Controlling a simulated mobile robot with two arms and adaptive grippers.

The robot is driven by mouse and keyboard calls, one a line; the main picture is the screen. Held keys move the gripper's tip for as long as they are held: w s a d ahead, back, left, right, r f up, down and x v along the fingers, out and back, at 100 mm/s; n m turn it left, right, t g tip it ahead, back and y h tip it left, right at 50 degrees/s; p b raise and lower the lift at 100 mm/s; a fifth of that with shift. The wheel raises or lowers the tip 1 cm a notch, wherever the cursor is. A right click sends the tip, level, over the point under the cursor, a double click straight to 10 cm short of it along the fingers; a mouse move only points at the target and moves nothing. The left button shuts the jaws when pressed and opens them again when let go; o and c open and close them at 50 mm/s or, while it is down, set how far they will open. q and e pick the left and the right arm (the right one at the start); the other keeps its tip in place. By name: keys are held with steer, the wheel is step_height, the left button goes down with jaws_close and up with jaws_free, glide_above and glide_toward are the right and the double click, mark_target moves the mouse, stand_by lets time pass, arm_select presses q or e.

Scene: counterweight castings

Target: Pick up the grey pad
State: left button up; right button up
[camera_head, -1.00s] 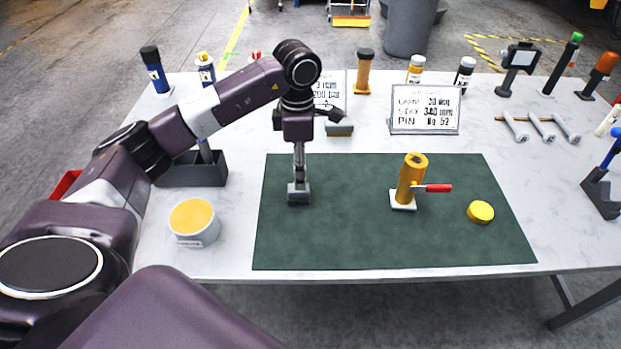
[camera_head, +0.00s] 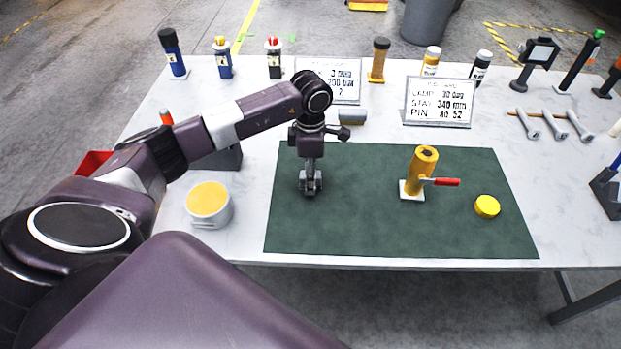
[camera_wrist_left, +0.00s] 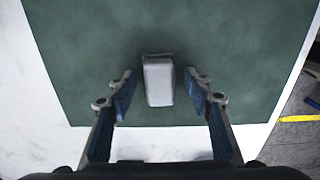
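The grey pad (camera_wrist_left: 158,80) is a small light-grey block lying on the dark green mat (camera_wrist_left: 230,40), seen in the left wrist view. My left gripper (camera_wrist_left: 162,87) is open, with one blue-padded finger on each side of the pad and a visible gap on both sides. In the head view my left gripper (camera_head: 311,186) points down over the left part of the mat and mostly hides the pad. I cannot tell its exact height above the pad. My right gripper is not in view.
On the mat's right stand a yellow cylinder with a red handle (camera_head: 421,172) and a yellow disc (camera_head: 487,206). A yellow-topped pot (camera_head: 209,204) sits left of the mat. A grey block (camera_head: 352,115), signs (camera_head: 439,101) and bottles stand behind. The mat's front is clear.

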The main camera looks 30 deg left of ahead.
arm_select(q)
steer(key=c, duration=1)
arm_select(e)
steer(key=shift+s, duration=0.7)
arm_select(q)
steer(key=shift+w+r, duration=0.15)
steer(key=shift+r, duration=0.35)
step_height(320, 180, up, 19)
steer(key=b, duration=0.2)
steer(key=shift+b, duration=0.35)
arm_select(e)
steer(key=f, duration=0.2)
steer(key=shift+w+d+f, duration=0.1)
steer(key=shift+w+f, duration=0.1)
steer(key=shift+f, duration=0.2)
